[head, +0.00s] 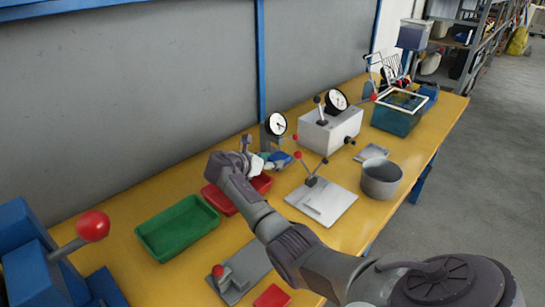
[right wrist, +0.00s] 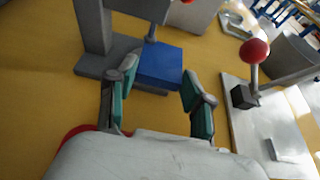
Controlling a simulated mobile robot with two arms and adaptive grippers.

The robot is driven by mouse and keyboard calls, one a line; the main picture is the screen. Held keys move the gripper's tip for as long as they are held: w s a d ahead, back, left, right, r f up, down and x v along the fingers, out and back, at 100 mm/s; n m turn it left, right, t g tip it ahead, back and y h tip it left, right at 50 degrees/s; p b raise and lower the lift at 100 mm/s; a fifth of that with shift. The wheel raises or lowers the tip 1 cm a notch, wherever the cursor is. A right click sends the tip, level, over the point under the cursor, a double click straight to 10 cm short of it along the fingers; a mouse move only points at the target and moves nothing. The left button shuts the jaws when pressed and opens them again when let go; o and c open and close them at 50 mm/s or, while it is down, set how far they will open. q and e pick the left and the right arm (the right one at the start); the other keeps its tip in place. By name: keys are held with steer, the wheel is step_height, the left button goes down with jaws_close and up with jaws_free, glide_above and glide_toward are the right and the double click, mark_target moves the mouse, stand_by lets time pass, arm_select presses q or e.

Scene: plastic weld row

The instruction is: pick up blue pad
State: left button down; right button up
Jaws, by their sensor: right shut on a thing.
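The blue pad (head: 281,158) is at the grey dial gauge stand (head: 265,136) on the yellow table. In the right wrist view the pad (right wrist: 160,64) lies between my fingertips, beside the stand's grey post and under its thin rod. My right gripper (head: 262,158) reaches over the red tray to the pad. I cannot tell whether the pad still rests on the stand's base. My left gripper is not in view.
A red tray (head: 220,201) and a green tray (head: 178,228) stand near the wall. A metal plate with a red-knobbed lever (head: 322,204), a grey pot (head: 381,179) and a white box with a gauge (head: 330,131) stand to the right.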

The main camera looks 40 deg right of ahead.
steer(key=s+a, duration=0.1)
steer(key=a, duration=0.2)
steer(key=s+a, duration=0.1)
steer(key=shift+s+a+p, duration=0.15)
steer(key=shift+s+p, duration=0.2)
steer(key=shift+s+a+r, duration=0.15)
steer(key=shift+a+r, duration=0.1)
steer(key=shift+r, duration=0.4)
step_height(320, 180, up, 13)
steer(key=p, duration=0.1)
steer(key=shift+f, duration=0.2)
